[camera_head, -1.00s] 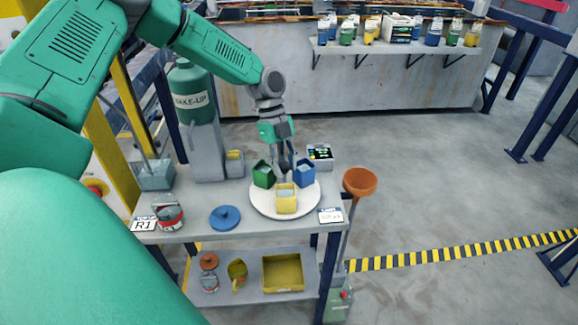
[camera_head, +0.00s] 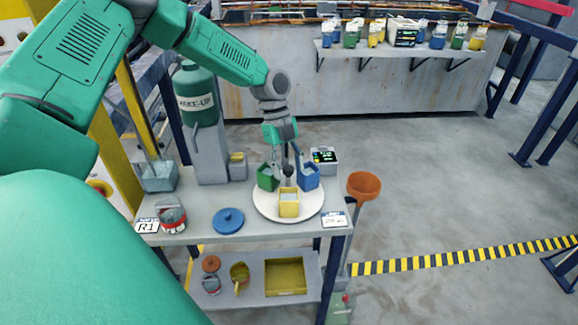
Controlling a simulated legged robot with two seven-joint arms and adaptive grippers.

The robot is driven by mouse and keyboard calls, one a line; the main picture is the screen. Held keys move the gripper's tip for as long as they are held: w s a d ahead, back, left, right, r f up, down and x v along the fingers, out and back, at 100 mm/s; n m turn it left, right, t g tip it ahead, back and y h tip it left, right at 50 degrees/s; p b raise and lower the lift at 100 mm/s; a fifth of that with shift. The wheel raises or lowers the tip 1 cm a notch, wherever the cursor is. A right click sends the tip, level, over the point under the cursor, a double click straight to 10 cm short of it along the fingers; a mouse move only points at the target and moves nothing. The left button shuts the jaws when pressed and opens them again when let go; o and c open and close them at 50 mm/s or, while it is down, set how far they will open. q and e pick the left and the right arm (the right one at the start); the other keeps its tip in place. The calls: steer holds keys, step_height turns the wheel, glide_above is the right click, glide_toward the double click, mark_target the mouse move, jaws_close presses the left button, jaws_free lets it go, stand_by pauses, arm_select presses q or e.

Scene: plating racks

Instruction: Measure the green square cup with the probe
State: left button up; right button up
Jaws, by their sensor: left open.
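The green square cup (camera_head: 267,179) stands at the back left of a round white plate (camera_head: 264,207) on the bench. A blue square cup (camera_head: 310,180) stands at the back right and a yellow one (camera_head: 289,207) at the front. My left gripper (camera_head: 288,166) is open, pointing down between the green and blue cups, behind the yellow one. A small dark rounded tip (camera_head: 288,171) shows between its fingers; I cannot tell whether it is the probe. A small meter with a lit display (camera_head: 324,157) stands behind the blue cup. My right gripper is out of view.
On the bench (camera_head: 190,235) are a blue lid (camera_head: 228,219), an open can (camera_head: 171,214) and a green make-up bottle (camera_head: 197,95). An orange funnel (camera_head: 363,186) stands off the right edge. A lower shelf holds a yellow tray (camera_head: 285,278).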

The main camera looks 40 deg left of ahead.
arm_select(q)
steer(key=v, duration=1.2)
steer(key=shift+w, duration=0.15)
